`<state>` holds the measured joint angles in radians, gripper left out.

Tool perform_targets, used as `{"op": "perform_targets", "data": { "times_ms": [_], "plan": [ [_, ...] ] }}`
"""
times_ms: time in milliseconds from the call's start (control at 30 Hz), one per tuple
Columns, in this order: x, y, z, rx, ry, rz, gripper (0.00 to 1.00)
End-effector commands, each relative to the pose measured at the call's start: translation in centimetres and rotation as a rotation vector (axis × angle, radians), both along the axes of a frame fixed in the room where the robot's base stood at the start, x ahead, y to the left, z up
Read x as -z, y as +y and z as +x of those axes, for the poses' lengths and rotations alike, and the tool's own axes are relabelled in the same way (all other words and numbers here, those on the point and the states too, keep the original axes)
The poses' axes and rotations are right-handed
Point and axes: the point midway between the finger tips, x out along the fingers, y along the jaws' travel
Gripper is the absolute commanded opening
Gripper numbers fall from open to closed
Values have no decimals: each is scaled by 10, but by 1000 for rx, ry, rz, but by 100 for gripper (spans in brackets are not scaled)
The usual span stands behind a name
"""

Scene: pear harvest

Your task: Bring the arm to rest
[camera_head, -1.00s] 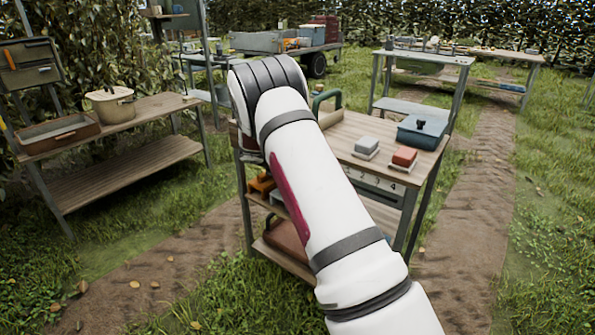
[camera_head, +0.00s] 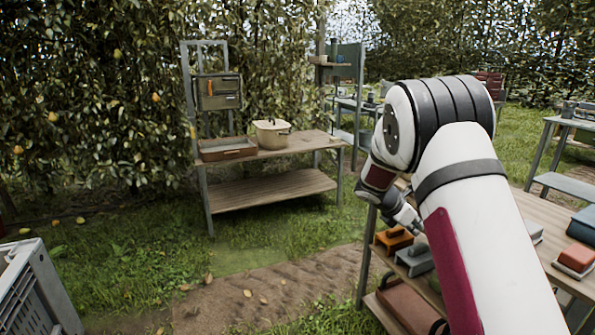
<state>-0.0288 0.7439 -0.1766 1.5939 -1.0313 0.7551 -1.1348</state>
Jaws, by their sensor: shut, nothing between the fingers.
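My arm (camera_head: 475,215), white with dark bands and a magenta stripe, rises from the lower right of the head view and bends at a dark ribbed joint. Its far end hangs down behind the bend, over the near left corner of a wooden workbench (camera_head: 533,215). My gripper (camera_head: 411,217) is small and partly hidden by the arm. It is shut with nothing seen in it. I cannot tell how far it is from the bench edge or the lower-shelf things.
A wooden bench (camera_head: 300,143) with a cream pot (camera_head: 271,133) and shallow tray (camera_head: 226,149) stands left of centre. A grey crate (camera_head: 35,290) is at lower left. Orange and grey blocks (camera_head: 394,240) sit on the workbench shelf. Grass and a dirt path lie open between.

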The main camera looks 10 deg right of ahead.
Motion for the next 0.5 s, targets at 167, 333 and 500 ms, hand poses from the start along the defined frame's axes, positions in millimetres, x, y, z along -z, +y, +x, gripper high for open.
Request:
{"op": "perform_targets", "data": {
  "times_ms": [167,333,500],
  "plan": [
    [-55,13,-45,191,-138,107,0],
    [-102,33,-105,419,-278,237,0],
    [-138,59,-170,640,-395,364,0]
  ]
}}
